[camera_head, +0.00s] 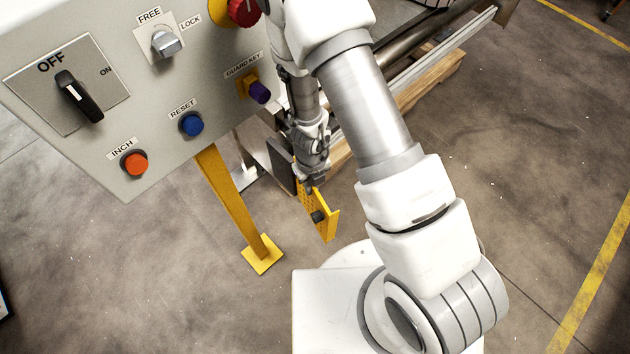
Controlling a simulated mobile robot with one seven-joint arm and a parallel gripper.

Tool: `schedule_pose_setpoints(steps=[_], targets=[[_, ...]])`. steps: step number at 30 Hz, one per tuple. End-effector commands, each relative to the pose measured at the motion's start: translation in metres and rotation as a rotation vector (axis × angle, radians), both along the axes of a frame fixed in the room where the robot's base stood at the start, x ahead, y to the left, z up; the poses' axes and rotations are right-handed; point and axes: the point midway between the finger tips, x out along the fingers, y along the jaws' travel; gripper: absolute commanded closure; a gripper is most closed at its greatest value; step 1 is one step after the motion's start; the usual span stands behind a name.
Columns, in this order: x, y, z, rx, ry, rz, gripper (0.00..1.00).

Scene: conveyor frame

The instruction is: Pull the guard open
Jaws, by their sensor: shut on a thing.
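The guard (328,225) is a yellow perforated panel with a dark round knob on its face. It hangs low, right of the control panel and beside the conveyor frame. My gripper (312,187) points down at the guard's upper part and is shut on it. The fingertips are small and partly dark in this view, so the exact spot of the grip is hard to make out. My arm hides part of the conveyor behind it.
A grey control panel (100,140) with switches and buttons fills the upper left, on a yellow post (230,200). The conveyor frame (430,60) runs to the upper right above a wooden pallet (430,88). Floor is clear to the right.

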Motion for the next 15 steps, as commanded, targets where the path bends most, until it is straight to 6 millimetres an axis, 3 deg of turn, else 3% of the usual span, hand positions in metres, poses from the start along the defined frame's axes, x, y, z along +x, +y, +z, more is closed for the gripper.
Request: schedule_pose_setpoints(steps=[14,15], targets=[[0.0016,0.0017,0.0005,0.0,-0.005,-0.016,1.0],[0.0016,0.0017,0.0006,0.0,-0.005,-0.016,0.85]])
